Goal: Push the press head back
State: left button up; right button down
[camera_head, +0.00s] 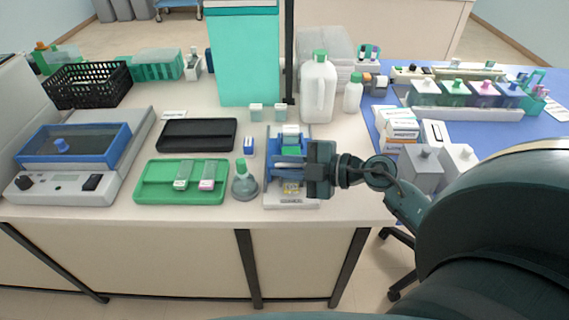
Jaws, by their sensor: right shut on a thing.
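The small press stands near the front edge of the bench, with a pale base (291,200) and a blue upper part (287,145) that I take to be its press head. A white and green piece (291,131) sits at the back of the press. My right gripper (308,167) comes in from the right and is shut at the right side of the blue part. My left gripper is not in view.
A large white jug (318,90) stands behind.

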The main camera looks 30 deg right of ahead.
aim_at(286, 134)
jog(key=shift+w+r, duration=0.15)
jog(key=shift+r, duration=0.1)
jog(key=w+d, duration=0.1)
jog(key=w, duration=0.1)
jog(key=w+d, duration=0.2)
jog(key=w, duration=0.1)
jog(key=w+d, duration=0.1)
jog(key=w, duration=0.1)
jog(key=shift+w+d, duration=0.2)
jog(key=shift+d, duration=0.15)
jog(key=shift+d+r, duration=0.2)
jog(key=shift+r, duration=0.05)
jog(key=c, duration=1.8)
grip_release()
jog(key=shift+o, duration=1.4)
jog(key=shift+w+f, duration=0.2)
jog(key=shift+s, duration=0.1)
